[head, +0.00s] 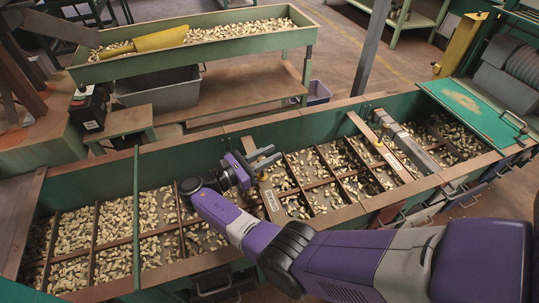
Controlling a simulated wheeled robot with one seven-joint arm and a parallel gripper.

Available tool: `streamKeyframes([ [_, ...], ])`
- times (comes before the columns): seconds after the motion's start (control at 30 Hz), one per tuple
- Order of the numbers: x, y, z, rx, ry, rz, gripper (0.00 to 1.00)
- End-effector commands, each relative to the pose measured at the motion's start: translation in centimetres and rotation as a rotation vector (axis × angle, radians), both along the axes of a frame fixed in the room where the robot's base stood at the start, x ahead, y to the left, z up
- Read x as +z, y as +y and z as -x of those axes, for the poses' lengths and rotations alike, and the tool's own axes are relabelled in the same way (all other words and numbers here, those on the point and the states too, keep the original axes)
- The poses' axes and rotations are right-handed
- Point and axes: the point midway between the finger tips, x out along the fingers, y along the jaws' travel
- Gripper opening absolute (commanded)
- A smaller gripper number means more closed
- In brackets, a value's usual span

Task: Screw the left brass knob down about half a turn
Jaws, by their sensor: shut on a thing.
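My gripper (266,160), on my purple arm, is low over the left wooden crossbar (272,203) of the long green hopper.
The hopper (100,187) has several compartments of nuts. A green lid (470,108) covers its right end. Behind stand a green trough (240,23) with a yellow scoop (158,40), a grey bin (160,92) and a black switch box (88,108). My arm crosses the front rim.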

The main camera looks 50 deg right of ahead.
Motion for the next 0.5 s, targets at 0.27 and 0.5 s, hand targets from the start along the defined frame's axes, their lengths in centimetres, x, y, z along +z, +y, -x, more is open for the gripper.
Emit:
streamKeyframes([
  [0.27,-0.02,0.0,0.03,0.0,0.0,0.0,0.46],
  [0.5,-0.02,0.0,0.01,0.0,0.0,0.0,0.46],
])
